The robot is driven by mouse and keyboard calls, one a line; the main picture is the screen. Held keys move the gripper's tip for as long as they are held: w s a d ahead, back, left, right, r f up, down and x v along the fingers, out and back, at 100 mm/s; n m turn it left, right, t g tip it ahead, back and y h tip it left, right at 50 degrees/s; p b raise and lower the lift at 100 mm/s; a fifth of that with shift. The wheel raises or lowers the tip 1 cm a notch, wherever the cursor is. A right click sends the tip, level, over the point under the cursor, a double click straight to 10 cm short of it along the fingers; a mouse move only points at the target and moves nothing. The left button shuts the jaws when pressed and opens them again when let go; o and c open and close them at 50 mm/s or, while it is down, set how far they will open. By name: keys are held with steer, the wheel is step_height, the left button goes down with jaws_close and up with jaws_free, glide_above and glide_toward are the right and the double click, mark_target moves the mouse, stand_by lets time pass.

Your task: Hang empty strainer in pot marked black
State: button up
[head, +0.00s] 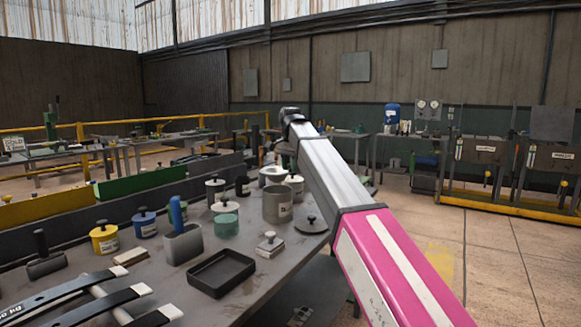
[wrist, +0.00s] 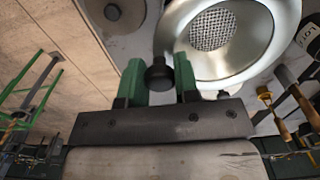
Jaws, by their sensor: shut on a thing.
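My gripper (wrist: 159,80) has its green fingers closed on a small black knob (wrist: 159,72). The knob lies beside the near left rim of a shiny round metal strainer (wrist: 252,66) with a mesh bottom, which looks empty. I cannot tell whether the knob is joined to the strainer. In the head view my arm reaches over the far end of the bench, and its fingertips cannot be made out there. A tall grey pot (head: 277,208) with a small label, a white labelled pot (head: 295,187) and a small black pot (head: 243,187) stand close by. I cannot read their labels.
A grey round lid (head: 311,226) lies by the bench's right edge, in front of the pots. A black tray (head: 221,272), a teal pot (head: 226,226), a yellow pot (head: 104,240) and a blue pot (head: 145,224) stand nearer. Floor right of the bench is open.

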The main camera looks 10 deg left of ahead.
step_height(320, 180, down, 6)
steer(key=shift+f, duration=0.15)
stand_by(0.7)
steer(key=shift+f, duration=0.5)
stand_by(1.8)
steer(key=o, duration=1.4)
steer(key=shift+c, duration=0.2)
steer(key=shift+r, duration=3.5)
steer(key=shift+s, duration=0.1)
